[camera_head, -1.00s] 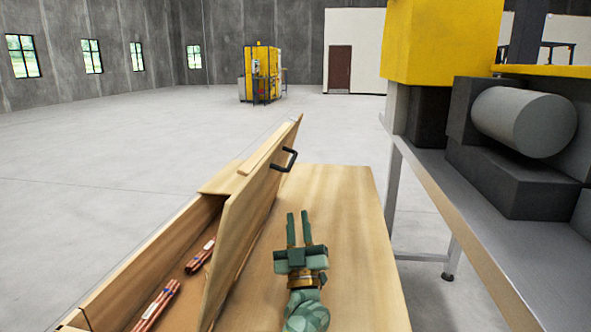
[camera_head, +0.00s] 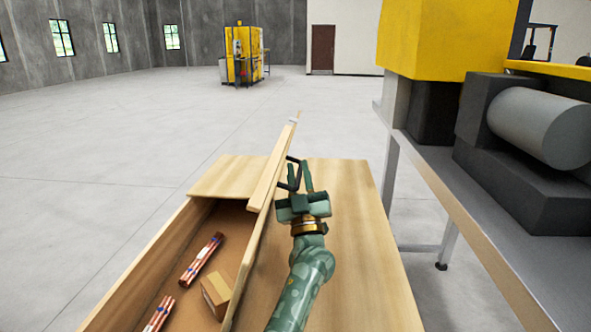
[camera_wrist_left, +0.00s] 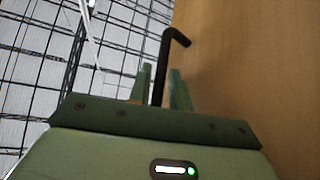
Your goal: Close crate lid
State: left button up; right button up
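The wooden crate (camera_head: 226,172) is open at the lower left. Its lid (camera_head: 271,170) stands steeply raised on the crate's right side, seen nearly edge-on. A black handle (camera_head: 292,176) sits on the lid's right face; it also shows in the left wrist view (camera_wrist_left: 168,42). My left gripper (camera_head: 302,178) is at the handle, to the right of the lid. In the left wrist view its fingers (camera_wrist_left: 160,88) stand apart on either side of the black bar, with a gap visible. Firm contact cannot be seen. My right gripper is not in view.
Copper tube bundles (camera_head: 200,258) and a cardboard box (camera_head: 217,291) lie inside the crate. A bare wooden surface (camera_head: 365,260) extends right of the lid. A grey bench (camera_head: 440,165) with yellow and dark machinery stands at the right. The floor at left is clear.

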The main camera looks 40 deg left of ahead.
pick_arm(q)
grip_shut()
jog(key=shift+s+r, duration=0.1)
